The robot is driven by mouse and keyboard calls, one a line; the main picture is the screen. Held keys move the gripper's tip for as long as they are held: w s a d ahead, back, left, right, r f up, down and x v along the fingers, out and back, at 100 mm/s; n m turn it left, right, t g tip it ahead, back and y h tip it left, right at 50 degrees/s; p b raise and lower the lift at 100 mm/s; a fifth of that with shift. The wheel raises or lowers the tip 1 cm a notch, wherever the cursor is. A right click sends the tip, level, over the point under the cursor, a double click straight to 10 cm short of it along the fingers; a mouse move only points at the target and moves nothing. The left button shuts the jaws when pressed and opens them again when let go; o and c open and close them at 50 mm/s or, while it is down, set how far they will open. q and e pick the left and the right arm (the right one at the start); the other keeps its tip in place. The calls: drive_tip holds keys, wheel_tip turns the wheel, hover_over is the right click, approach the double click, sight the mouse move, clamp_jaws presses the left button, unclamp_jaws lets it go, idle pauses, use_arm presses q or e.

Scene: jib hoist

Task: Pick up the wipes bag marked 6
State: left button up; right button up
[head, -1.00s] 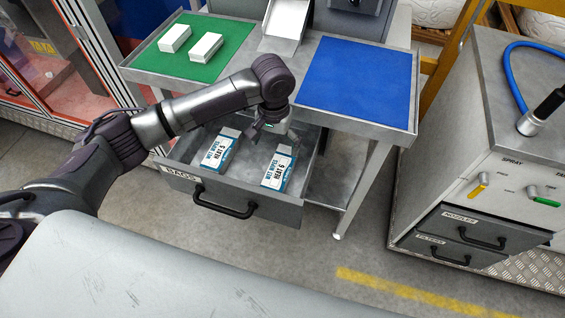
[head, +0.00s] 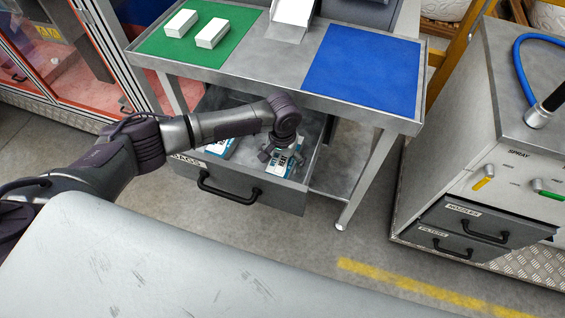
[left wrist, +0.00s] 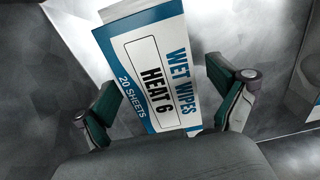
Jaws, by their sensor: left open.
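The wipes bag marked 6 (left wrist: 150,70) lies in the open drawer, white and blue with "WET WIPES HEAT 6" on its label. In the head view it (head: 279,167) is partly covered by my left gripper (head: 282,155). In the left wrist view my left gripper (left wrist: 165,100) is open, with one finger on each side of the bag. Whether the fingers touch it I cannot tell. A second wipes bag (head: 221,147) lies to the left in the same drawer, mostly hidden behind my left arm. My right gripper is not in view.
The drawer (head: 270,194) is pulled out under a table with a green mat (head: 165,47) holding two white boxes (head: 212,33) and an empty blue mat (head: 362,75). A grey cabinet (head: 470,120) with a blue hose stands at right.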

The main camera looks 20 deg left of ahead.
use_arm(q)
drive_tip(key=shift+f, duration=0.15)
drive_tip(key=c, duration=0.8)
drive_tip(key=shift+c, duration=0.2)
